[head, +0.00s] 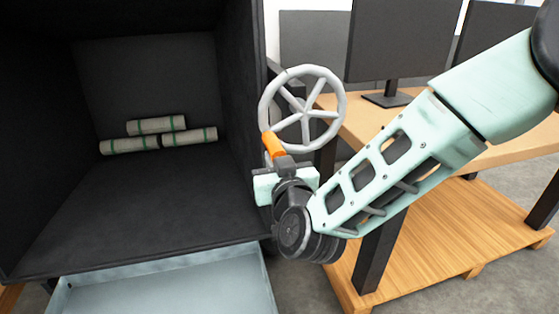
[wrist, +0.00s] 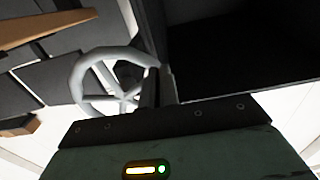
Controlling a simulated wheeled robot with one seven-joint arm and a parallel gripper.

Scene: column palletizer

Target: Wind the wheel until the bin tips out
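The grey spoked wheel (head: 337,111) stands upright beside the bin's right wall; it also shows at upper left in the wrist view (wrist: 82,72). An orange handle (head: 272,145) is at the rim's lower left. My gripper (head: 283,163) is at that handle, its dark fingers touching or just in front of it. Whether they are closed around it is hidden. In the wrist view, the gripper body fills the bottom and the orange handle does not show. The dark bin (head: 140,215) is open toward me. Three pale rolls with green bands (head: 157,125) lie stacked at its back.
A pale blue tray (head: 170,290) sits below the bin's front edge. A wooden desk (head: 370,118) with monitors (head: 400,45) stands right of the wheel, behind my arm. A wooden pallet (head: 440,240) lies on the floor at right.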

